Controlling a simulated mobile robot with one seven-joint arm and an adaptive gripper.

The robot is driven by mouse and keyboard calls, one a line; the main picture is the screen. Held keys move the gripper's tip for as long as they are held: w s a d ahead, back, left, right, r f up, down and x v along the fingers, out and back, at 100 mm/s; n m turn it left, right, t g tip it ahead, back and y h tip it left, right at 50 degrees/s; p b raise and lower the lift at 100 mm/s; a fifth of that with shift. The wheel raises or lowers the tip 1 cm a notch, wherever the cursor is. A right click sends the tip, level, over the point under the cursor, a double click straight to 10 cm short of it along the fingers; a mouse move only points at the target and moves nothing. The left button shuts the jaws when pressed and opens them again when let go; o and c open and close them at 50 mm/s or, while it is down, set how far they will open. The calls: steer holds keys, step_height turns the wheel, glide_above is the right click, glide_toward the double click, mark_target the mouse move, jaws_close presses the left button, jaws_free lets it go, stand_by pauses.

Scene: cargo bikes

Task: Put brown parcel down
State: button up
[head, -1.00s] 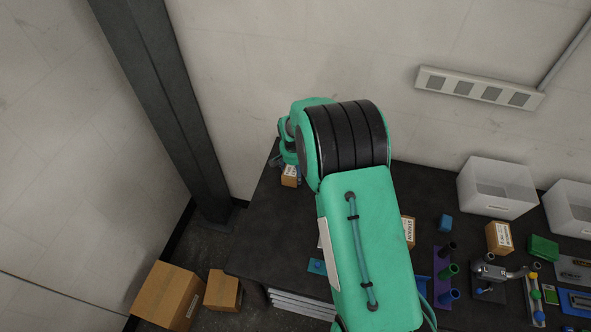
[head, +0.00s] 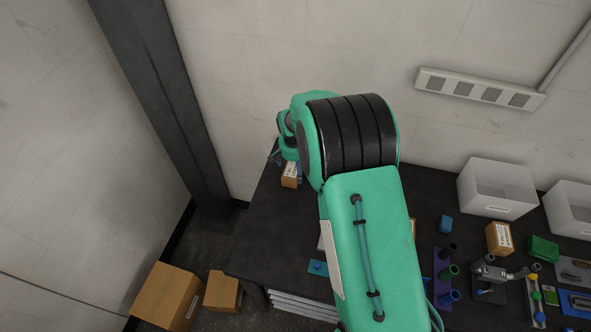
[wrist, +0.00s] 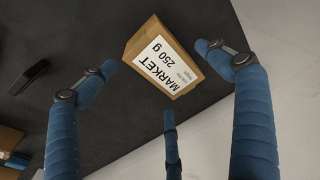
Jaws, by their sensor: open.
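A brown parcel (wrist: 168,62) with a white "MARKET 250 g" label shows in the wrist view on the dark tabletop. In the head view a small brown parcel (head: 289,174) with a white label is near the far left end of the table, just below my wrist. My gripper (wrist: 157,84) has blue fingers, spread wide around the parcel's near side in the wrist view, with visible gaps and no grip. In the head view my gripper (head: 276,156) is mostly hidden behind my green arm.
The dark table (head: 262,230) has bare room at left. Cartons (head: 165,294) lie on the floor. A wall stands behind the table.

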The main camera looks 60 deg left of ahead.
mark_target(295, 173)
step_height(295, 173, up, 9)
steer(key=shift+s+d+f, duration=0.2)
steer(key=shift+s+d, duration=0.25)
stand_by(0.6)
stand_by(0.4)
